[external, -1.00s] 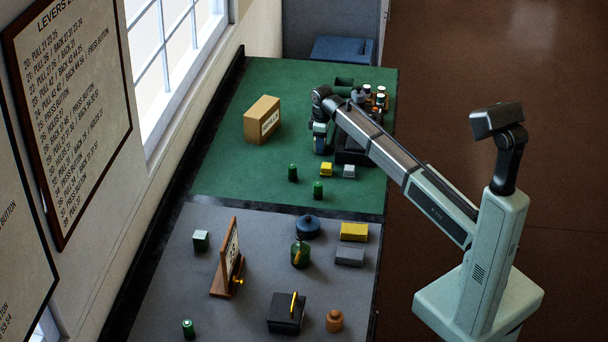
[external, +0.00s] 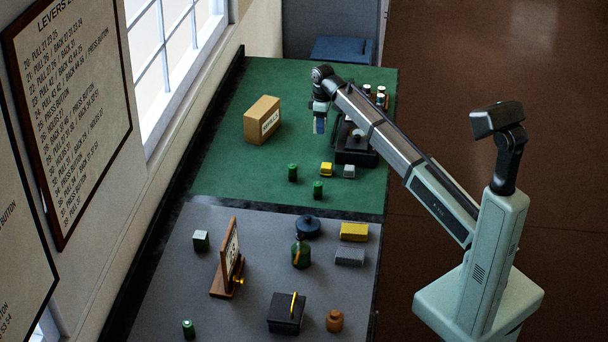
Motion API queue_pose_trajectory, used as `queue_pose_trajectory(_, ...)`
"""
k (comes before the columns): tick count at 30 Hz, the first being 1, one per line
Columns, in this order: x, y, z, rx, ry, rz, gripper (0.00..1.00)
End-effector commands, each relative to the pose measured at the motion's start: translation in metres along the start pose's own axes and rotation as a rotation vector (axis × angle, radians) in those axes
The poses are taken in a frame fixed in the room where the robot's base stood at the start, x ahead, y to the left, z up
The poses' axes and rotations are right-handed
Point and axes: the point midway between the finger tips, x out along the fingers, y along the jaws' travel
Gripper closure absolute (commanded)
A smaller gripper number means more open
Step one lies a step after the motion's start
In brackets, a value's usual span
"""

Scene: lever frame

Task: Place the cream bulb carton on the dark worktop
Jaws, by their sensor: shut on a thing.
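My gripper (external: 320,122) points down over the green part of the bench, to the right of a tan box. It is shut on a small pale, bluish thing (external: 320,127) that shows below my wrist. The thing is too small and shaded for me to tell whether it is the cream bulb carton. It appears raised above the green surface. The dark grey worktop (external: 180,270) is the nearer part of the bench, well below my gripper in the picture.
The tan box (external: 262,120) with lettering stands on the green surface (external: 240,185). Green cylinders (external: 292,172), a yellow block (external: 326,169) and a black device (external: 355,150) are nearby. The grey worktop holds a framed stand (external: 228,258), a green jar (external: 300,254) and several other items.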

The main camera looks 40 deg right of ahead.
Motion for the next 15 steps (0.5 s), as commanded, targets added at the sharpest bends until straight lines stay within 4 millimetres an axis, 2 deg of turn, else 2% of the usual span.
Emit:
queue_pose_trajectory(3, -0.011, 0.0, 0.0, 0.0, 0.001, 0.0, 0.83)
queue_pose_trajectory(10, -0.015, -0.003, -0.002, -0.004, 0.0, -0.001, 0.83)
queue_pose_trajectory(15, -0.015, -0.025, -0.02, -0.039, 0.0, 0.0, 0.83)
